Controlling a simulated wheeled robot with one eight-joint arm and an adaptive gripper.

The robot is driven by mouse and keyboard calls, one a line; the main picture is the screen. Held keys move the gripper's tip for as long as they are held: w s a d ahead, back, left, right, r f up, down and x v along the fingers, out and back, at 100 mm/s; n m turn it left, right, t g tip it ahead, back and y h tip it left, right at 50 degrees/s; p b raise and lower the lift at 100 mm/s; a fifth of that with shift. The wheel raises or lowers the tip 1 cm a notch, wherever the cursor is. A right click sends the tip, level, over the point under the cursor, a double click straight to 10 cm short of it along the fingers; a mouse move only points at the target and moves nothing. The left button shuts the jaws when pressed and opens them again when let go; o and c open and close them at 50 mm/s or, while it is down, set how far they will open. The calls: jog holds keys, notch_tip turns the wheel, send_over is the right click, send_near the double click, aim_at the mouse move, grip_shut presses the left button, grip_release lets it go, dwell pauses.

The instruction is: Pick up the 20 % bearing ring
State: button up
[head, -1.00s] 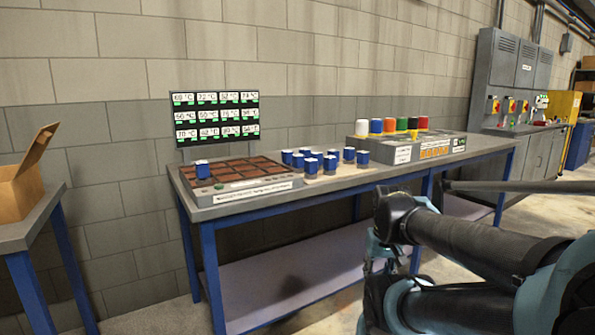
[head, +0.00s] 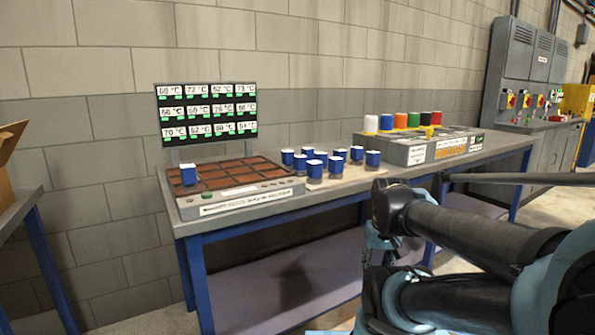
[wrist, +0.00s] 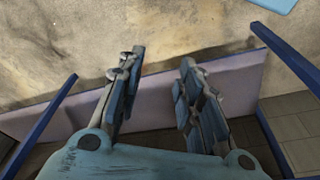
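I cannot make out any bearing ring or a "20 %" label in either view. My gripper (wrist: 157,65) is open and empty in the wrist view, its two fingers apart above a pale surface between blue legs. In the head view my arm reaches in from the right, in front of the bench, and the gripper's fingers cannot be made out clearly there.
A grey-topped bench (head: 345,188) on blue legs holds a compartment tray (head: 243,198), several blue blocks (head: 315,170) and a grey unit (head: 412,151) with coloured cylinders (head: 402,121). A temperature display (head: 207,113) stands behind. Grey cabinets (head: 520,70) stand far right.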

jog(key=shift+d, duration=0.3)
jog(key=o, duration=0.3)
jog(key=shift+w, duration=0.15)
jog(key=o, duration=0.3)
notch_tip(320, 180, up, 3)
jog(key=shift+w+a+f, duration=0.1)
jog(key=shift+f, duration=0.1)
jog(key=shift+o, duration=0.2)
notch_tip(320, 180, up, 33)
jog(key=n+t+y, duration=0.1)
jog(key=n+y, duration=0.1)
jog(key=n, duration=0.4)
send_over(301, 156)
jog(key=s+d, duration=0.3)
jog(key=s, duration=0.2)
jog(key=x, duration=1.1)
jog(key=shift+w+a+f, duration=0.2)
jog(key=shift+w+a, duration=0.15)
jog(key=shift+a, duration=0.1)
jog(key=shift+w+x, duration=0.2)
jog(key=shift+x, duration=1.05)
jog(key=shift+w+x, duration=0.25)
jog(key=shift+x, duration=1.05)
